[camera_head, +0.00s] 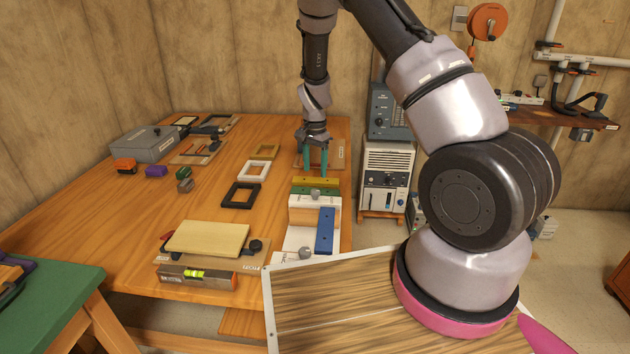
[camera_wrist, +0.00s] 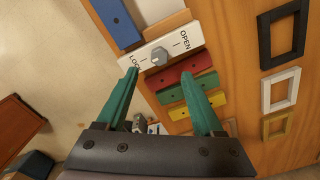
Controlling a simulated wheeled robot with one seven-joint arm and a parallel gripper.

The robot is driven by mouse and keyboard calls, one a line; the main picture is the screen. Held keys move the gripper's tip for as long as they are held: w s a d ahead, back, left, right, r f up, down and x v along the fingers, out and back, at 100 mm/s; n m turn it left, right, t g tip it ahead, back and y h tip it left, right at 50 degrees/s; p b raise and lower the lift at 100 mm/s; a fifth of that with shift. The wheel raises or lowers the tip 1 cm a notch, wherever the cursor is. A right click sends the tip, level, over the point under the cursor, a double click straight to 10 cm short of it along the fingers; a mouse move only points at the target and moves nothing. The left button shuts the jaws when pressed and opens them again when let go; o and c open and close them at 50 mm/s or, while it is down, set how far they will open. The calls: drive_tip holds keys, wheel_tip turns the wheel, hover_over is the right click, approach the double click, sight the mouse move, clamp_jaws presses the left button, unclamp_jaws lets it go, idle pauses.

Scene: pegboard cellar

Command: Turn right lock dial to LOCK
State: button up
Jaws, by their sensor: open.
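A grey dial (camera_wrist: 159,56) sits on a white plate (camera_wrist: 192,37) marked LOCK and OPEN in the wrist view. Its exact pointer direction is hard to tell. In the head view this dial (camera_head: 316,193) is at the far end of a fixture, and a second grey dial (camera_head: 305,253) is at the near end. I cannot tell from the pictures which one is called right. My gripper (camera_head: 316,162) is open and empty, pointing down above the table near the far end of the fixture. In the wrist view its teal fingers (camera_wrist: 165,95) stand apart, with the dial beyond them, not between them.
Red (camera_wrist: 183,71), green (camera_wrist: 187,88) and yellow (camera_head: 318,182) bars lie beside the far dial. A blue bar (camera_head: 325,231) lies between the dials. Black (camera_head: 240,195) and white (camera_head: 253,171) frames lie left. A grey machine (camera_head: 387,170) stands past the table's right edge.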

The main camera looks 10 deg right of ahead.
drive_tip(key=shift+r, duration=1.35)
drive_tip(key=shift+r, duration=0.1)
drive_tip(key=s+d+r+n+t+y, duration=0.15)
drive_tip(key=s+r, duration=0.35)
drive_tip(key=r, duration=0.8)
drive_tip(key=s+d+r+n+t+y, duration=0.15)
drive_tip(key=s+r, duration=0.35)
drive_tip(key=r, duration=0.8)
drive_tip(key=s+d+r+n+t, duration=0.1)
drive_tip(key=s+r, duration=0.2)
drive_tip(key=s, duration=0.3)
drive_tip(key=s+d+r+t, duration=0.1)
drive_tip(key=s+r, duration=0.3)
drive_tip(key=s, duration=0.3)
drive_tip(key=s+r+n+t+h, duration=0.1)
drive_tip(key=s+r+t, duration=0.1)
drive_tip(key=s, duration=0.5)
drive_tip(key=shift+d+r+n, duration=0.3)
drive_tip(key=shift+d+r, duration=0.1)
drive_tip(key=shift+r, duration=0.5)
